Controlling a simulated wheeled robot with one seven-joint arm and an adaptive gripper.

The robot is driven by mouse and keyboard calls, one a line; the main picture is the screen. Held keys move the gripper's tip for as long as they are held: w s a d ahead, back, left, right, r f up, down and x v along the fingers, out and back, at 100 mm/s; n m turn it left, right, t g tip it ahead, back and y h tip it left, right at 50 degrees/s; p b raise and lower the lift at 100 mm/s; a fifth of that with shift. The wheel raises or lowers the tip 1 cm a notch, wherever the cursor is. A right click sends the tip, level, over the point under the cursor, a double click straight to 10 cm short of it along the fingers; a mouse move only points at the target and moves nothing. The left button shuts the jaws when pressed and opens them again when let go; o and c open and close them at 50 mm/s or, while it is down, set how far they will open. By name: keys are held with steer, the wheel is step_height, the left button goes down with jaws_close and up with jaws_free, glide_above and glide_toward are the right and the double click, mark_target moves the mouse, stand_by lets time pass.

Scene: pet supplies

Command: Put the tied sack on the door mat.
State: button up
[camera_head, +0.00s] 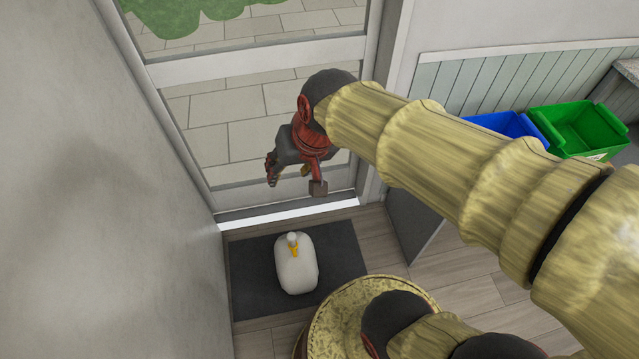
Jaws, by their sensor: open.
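The tied sack (297,268) is a white, rounded bag with a yellow tie and a small pale tuft at its far end. It lies on the dark grey door mat (345,243), near the middle of it, in front of the glass door. My gripper (294,184) is open and empty. It appears above and beyond the sack, apart from it, in front of the door glass. My base hides part of the mat's near edge.
The glass door (230,110) stands behind the mat, with paving outside. A plain grey wall (100,200) rises on the left. A blue bin (508,127) and a green bin (578,128) stand at the right. Some wooden floor is clear right of the mat.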

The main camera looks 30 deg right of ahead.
steer(key=s+d+r+n+t+h, duration=0.1)
steer(key=s+d+r+n, duration=0.1)
steer(key=s, duration=0.6)
steer(key=shift+s+r+n, duration=0.15)
steer(key=shift+r+n, duration=0.35)
steer(key=shift+r, duration=0.05)
stand_by(0.5)
